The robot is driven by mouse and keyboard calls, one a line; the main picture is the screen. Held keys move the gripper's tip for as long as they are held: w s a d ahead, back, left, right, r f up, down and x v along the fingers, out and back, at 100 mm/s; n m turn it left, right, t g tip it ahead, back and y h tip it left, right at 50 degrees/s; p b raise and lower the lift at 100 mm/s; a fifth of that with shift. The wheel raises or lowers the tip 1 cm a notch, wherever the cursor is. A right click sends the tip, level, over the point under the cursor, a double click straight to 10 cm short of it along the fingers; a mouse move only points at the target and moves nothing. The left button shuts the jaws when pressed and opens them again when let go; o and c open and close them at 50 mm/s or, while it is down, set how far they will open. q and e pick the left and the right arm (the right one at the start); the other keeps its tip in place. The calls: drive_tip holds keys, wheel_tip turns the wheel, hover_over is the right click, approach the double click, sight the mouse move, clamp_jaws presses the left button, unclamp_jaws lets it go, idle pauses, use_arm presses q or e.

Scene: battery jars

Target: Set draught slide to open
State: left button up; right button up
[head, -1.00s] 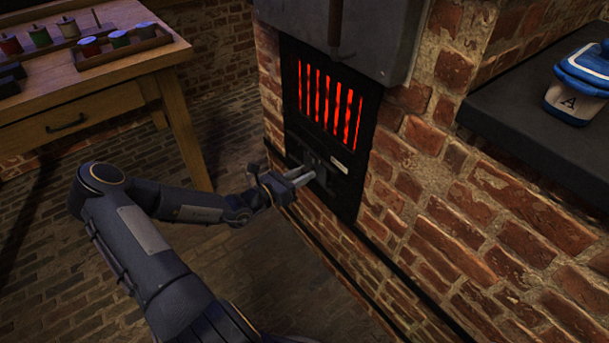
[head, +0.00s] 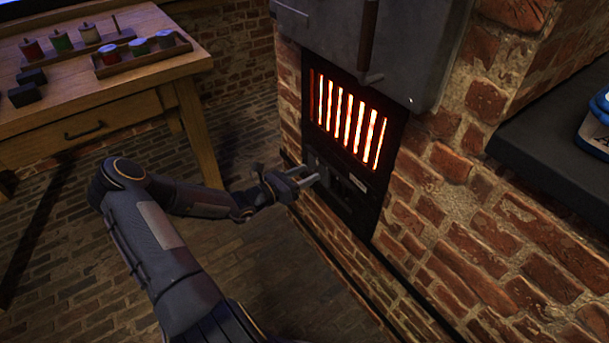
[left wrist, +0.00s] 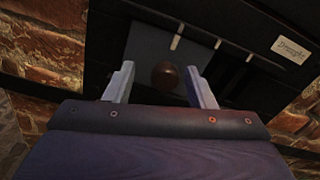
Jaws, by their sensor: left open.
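The draught slide (left wrist: 145,45) is a grey plate low on the dark furnace front, seen in the left wrist view. Its round brown knob (left wrist: 165,74) sits between my left gripper's (left wrist: 161,85) open fingers, with a visible gap on each side. A label reading Draught (left wrist: 295,42) is at the right, and pale marks line the panel. In the head view my left gripper (head: 306,177) is at the left part of the panel below the glowing grate (head: 350,118); the knob is hard to make out there. My right gripper is not in view.
Brick wall (head: 450,215) surrounds the furnace. A grey hood (head: 410,55) with a hanging rod is above the grate. A wooden table (head: 120,85) with spools and a small tray stands left. A dark counter (head: 545,150) bears a blue-and-white container (head: 597,125) at right. Floor between is clear.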

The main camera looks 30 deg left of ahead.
use_arm(q)
drive_tip(key=p+v, duration=0.2)
drive_tip(key=v, duration=0.6)
drive_tip(key=shift+w, duration=0.1)
idle(0.3)
